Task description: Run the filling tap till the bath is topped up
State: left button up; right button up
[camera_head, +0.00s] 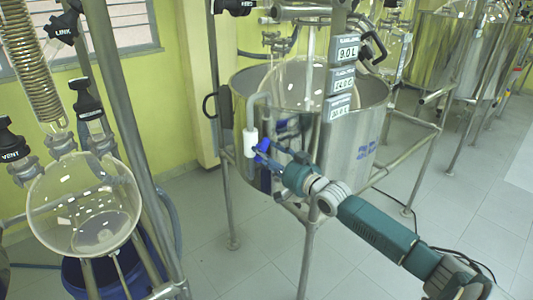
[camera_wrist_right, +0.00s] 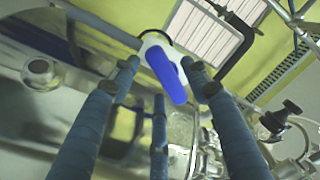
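The bath is a round steel tub (camera_head: 350,150) on a tubular frame, with a large glass vessel (camera_head: 300,82) inside it; I cannot make out its water level. A white tap body (camera_head: 250,142) with a blue lever (camera_head: 262,146) is at its near left side. My right gripper (camera_head: 259,154) reaches the tap from the lower right. In the right wrist view, the blue lever (camera_wrist_right: 166,74) lies between the spread blue fingers (camera_wrist_right: 160,72), with a gap; touching is unclear. My left gripper is out of view.
Stacked displays (camera_head: 341,80) stand by the bath; the top reads 9.0 L. A round glass flask (camera_head: 84,205) on a steel stand is at the left, above a blue bucket (camera_head: 95,278). More steel tubs (camera_head: 437,50) stand at the back right. Tiled floor is open at the lower right.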

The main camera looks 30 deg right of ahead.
jog(key=shift+r, duration=0.15)
jog(key=s+d, duration=0.1)
jog(key=s, duration=1.1)
dwell(6.7)
